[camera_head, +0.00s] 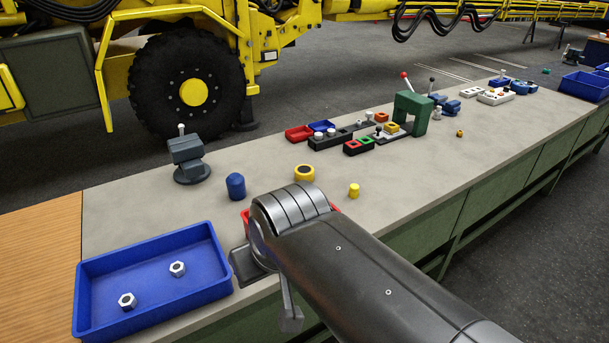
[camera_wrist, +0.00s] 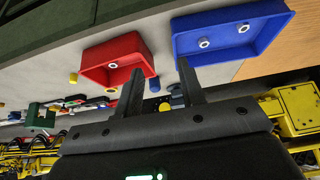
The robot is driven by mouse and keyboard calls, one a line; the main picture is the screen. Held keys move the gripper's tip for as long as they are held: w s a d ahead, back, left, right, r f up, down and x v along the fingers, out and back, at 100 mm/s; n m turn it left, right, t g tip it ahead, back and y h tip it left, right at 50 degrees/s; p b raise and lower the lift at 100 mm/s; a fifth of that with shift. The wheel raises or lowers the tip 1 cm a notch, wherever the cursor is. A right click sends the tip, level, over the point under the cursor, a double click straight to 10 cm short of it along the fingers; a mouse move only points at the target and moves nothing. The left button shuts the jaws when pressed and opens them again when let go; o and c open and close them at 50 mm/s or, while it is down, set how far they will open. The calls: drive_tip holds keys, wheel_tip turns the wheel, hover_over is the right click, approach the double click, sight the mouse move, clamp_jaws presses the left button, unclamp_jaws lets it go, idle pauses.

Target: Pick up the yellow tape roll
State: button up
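The yellow tape roll (camera_head: 304,173) lies on the grey bench top in the head view, a short ring with a dark centre. It is just beyond my arm's wrist and right of a blue cylinder (camera_head: 236,186).
A red tray (camera_wrist: 112,60) lies near my gripper, mostly hidden by my arm in the head view. A blue tray (camera_head: 152,317) with two nuts is at the left. A vise (camera_head: 187,158) and a small yellow cylinder (camera_head: 354,190) stand nearby. The bench's middle is fairly clear.

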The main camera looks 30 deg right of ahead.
drive_tip(key=shift+o, duration=0.4)
drive_tip(key=o, duration=1.2)
drive_tip(key=shift+c, duration=0.2)
